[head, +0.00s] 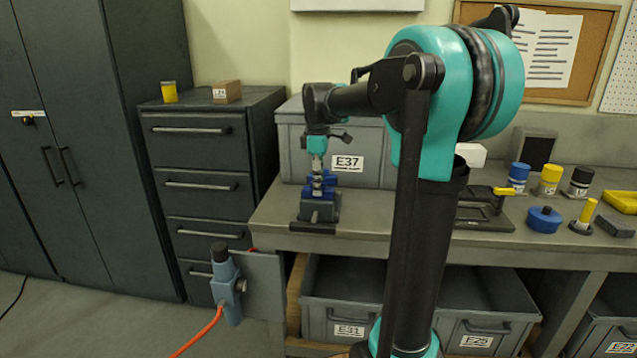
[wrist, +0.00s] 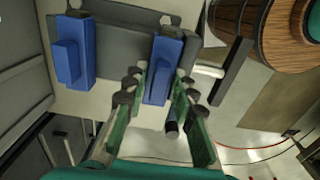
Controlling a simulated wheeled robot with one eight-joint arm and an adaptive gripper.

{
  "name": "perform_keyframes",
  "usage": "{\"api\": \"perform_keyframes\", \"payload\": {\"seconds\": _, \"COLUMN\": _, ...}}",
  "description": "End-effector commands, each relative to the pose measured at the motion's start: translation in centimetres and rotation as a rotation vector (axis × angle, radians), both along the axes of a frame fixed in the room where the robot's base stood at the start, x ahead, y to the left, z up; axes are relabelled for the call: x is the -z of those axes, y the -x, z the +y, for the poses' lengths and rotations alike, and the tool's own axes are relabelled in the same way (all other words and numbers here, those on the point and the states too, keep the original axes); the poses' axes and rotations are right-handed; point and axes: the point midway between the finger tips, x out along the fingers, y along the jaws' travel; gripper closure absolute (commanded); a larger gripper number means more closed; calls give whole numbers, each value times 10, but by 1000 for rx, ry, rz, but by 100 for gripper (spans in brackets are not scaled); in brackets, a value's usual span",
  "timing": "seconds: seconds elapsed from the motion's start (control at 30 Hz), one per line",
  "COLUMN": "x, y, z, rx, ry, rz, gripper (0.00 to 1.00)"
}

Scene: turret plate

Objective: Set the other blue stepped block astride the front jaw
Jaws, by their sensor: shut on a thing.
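My gripper (wrist: 160,84) is shut on a blue stepped block (wrist: 165,62), with its green-sided fingers on either side of it. The held block is at the right end of the grey vise (wrist: 118,45), the end toward the bench's front edge. Another blue stepped block (wrist: 73,62) sits at the vise's left end, apart from the held one. In the head view my gripper (head: 318,170) points down over the vise (head: 320,209), where blue shows beneath it. The fingers partly hide the held block's contact with the jaw, so I cannot tell whether it is fully seated.
A grey bin marked E37 (head: 290,135) stands close behind the vise. A blue-grey tool (head: 226,285) with an orange hose hangs at the bench's front left. Blue, yellow and black pieces stand at the right, beyond my arm. A round wooden item (wrist: 270,30) shows in the wrist view.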

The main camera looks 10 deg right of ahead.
Motion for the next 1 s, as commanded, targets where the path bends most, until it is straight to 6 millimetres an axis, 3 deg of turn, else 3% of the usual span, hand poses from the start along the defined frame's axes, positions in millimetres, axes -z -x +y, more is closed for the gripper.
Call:
{"api": "perform_keyframes", "payload": {"seconds": 0.37, "x": 0, "y": 0, "z": 0, "rx": 0, "ry": 0, "rz": 0, "gripper": 100}}
{"api": "perform_keyframes", "payload": {"seconds": 0.4, "x": 0, "y": 0, "z": 0, "rx": 0, "ry": 0, "rz": 0, "gripper": 69}}
{"api": "perform_keyframes", "payload": {"seconds": 0.57, "x": 0, "y": 0, "z": 0, "rx": 0, "ry": 0, "rz": 0, "gripper": 50}}
{"api": "perform_keyframes", "payload": {"seconds": 0.87, "x": -1, "y": 0, "z": 0, "rx": 0, "ry": 0, "rz": 0, "gripper": 50}}
{"api": "perform_keyframes", "payload": {"seconds": 1.0, "x": -11, "y": 0, "z": 0, "rx": 0, "ry": 0, "rz": 0, "gripper": 50}}
